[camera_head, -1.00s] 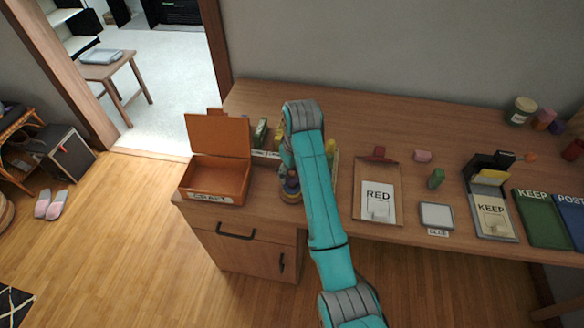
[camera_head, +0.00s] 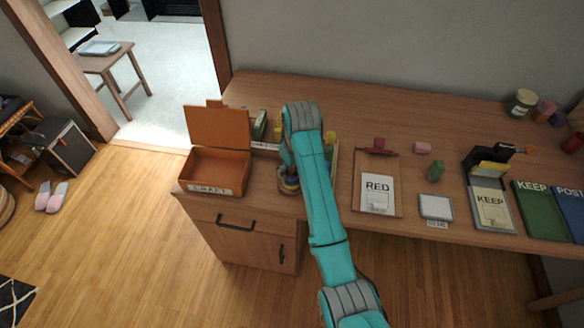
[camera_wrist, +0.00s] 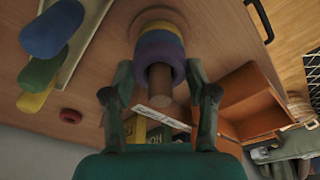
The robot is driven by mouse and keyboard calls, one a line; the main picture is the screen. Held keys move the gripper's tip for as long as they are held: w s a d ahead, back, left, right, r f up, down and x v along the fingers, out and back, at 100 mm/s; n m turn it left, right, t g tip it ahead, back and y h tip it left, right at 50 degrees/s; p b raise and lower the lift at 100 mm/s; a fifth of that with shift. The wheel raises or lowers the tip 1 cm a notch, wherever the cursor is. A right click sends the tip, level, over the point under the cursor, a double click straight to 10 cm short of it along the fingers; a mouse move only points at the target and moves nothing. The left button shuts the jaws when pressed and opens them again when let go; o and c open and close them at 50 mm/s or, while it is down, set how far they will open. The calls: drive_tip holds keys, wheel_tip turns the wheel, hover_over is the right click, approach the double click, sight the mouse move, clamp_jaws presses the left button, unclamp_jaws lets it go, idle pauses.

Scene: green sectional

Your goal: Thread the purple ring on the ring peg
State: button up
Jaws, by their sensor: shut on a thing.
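The purple ring (camera_wrist: 158,52) is in the wrist view, between the fingertips of my gripper (camera_wrist: 160,75). My gripper is shut on it. The brown ring peg (camera_wrist: 160,82) passes through the purple ring, its end sticking out toward the camera. A blue ring (camera_wrist: 158,37) and a yellow ring (camera_wrist: 157,26) lie beyond it around the peg, toward the table. The purple ring looks close to or touching the blue one; I cannot tell which. In the head view, the ring stack (camera_head: 289,184) is partly hidden behind my arm, and my fingers are mostly hidden.
An open orange box (camera_head: 217,170) stands left of the peg. A tray (camera_wrist: 72,60) with blue, green and yellow pieces (camera_wrist: 50,30) is on the other side. A clipboard marked RED (camera_head: 378,190) lies right of my arm.

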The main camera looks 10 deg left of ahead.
drive_tip(key=o, duration=1)
drive_tip(key=shift+c, duration=0.2)
drive_tip(key=shift+r, duration=0.1)
